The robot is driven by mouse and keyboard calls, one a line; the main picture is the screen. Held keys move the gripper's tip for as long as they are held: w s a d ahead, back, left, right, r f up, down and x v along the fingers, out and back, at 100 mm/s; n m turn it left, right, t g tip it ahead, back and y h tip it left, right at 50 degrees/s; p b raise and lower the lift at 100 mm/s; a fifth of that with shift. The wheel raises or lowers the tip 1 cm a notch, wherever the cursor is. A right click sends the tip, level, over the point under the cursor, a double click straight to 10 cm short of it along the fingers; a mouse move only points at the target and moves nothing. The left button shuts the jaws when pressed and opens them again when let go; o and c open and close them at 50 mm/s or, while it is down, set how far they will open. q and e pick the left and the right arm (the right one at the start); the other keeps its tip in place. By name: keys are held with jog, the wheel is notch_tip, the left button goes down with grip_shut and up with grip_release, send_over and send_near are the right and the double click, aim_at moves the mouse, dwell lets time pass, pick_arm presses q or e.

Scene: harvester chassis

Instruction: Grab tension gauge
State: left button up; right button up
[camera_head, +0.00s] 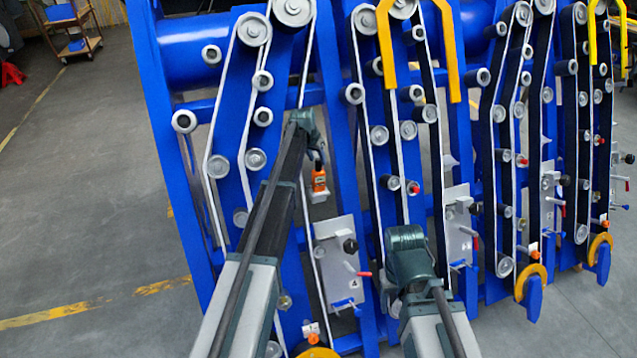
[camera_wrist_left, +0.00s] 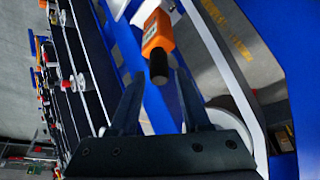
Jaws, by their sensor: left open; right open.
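The tension gauge, an orange body with a dark end, hangs at the blue frame in the head view (camera_head: 319,182). In the left wrist view its orange body (camera_wrist_left: 157,30) is above a black handle that points toward my left gripper (camera_wrist_left: 157,78). My left gripper is open, with one finger on each side of the line of the handle. The handle end is close to the fingertips, and I cannot tell whether it is between them. In the head view my left gripper (camera_head: 318,158) is small and just above the gauge. My right wrist shows at lower centre, but its fingers are hidden.
The blue harvester chassis (camera_head: 340,130) with belts and rollers fills the middle and right. A metal plate (camera_head: 337,255) with a black knob and red-tipped lever is below the gauge. Yellow bars (camera_head: 385,45) stick out at top. Open grey floor (camera_head: 80,200) lies left.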

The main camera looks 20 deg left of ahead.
aim_at(318, 175)
pick_arm(q)
jog(key=b+x, duration=0.2)
jog(key=x, duration=0.1)
jog(key=shift+f, duration=0.4)
jog(key=shift+r, duration=0.1)
grip_shut()
dwell(1.0)
